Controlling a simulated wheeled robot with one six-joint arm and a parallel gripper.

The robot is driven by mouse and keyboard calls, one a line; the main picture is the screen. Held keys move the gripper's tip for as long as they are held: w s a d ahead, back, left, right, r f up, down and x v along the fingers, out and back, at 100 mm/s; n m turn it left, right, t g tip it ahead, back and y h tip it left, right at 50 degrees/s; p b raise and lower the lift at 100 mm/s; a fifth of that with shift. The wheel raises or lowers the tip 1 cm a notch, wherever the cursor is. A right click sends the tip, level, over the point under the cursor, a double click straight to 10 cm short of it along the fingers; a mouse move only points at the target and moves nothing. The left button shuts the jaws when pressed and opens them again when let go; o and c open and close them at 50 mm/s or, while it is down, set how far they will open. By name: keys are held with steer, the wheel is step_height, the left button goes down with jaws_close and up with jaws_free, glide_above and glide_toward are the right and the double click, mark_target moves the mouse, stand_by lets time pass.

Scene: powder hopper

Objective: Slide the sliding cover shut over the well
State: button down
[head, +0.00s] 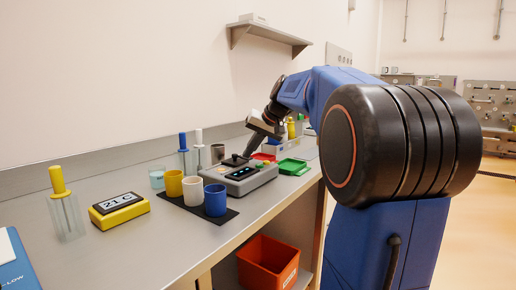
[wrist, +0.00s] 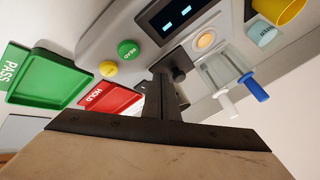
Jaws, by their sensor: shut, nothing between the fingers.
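The grey instrument box (head: 250,181) stands on the bench with a dark display on its front. In the wrist view, the box (wrist: 125,25) shows a green READ button (wrist: 128,49), a yellow button (wrist: 108,68) and a pale round spot with an orange rim (wrist: 205,40), which may be the well. A black knob (wrist: 178,66), which looks like part of the sliding cover, stands at the box's edge. My gripper (wrist: 160,72) is shut and empty, its fingertips close beside the knob; I cannot tell whether they touch. In the head view my gripper (head: 250,149) is over the box's back.
A green PASS tray (wrist: 45,78) and red HOLD tray (wrist: 112,99) lie beside the box. Yellow (head: 174,183), white (head: 193,190) and blue (head: 215,200) cups stand in front on a dark mat. A yellow temperature display (head: 119,209) is farther left. A shelf (head: 270,36) hangs above.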

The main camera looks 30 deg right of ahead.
steer(key=shift+w+a, duration=0.45)
steer(key=shift+a, duration=0.15)
steer(key=s+a, duration=0.1)
steer(key=a, duration=0.1)
steer(key=s+a, duration=0.1)
steer(key=a, duration=0.4)
steer(key=shift+s+a, duration=0.2)
steer(key=shift+s, duration=0.2)
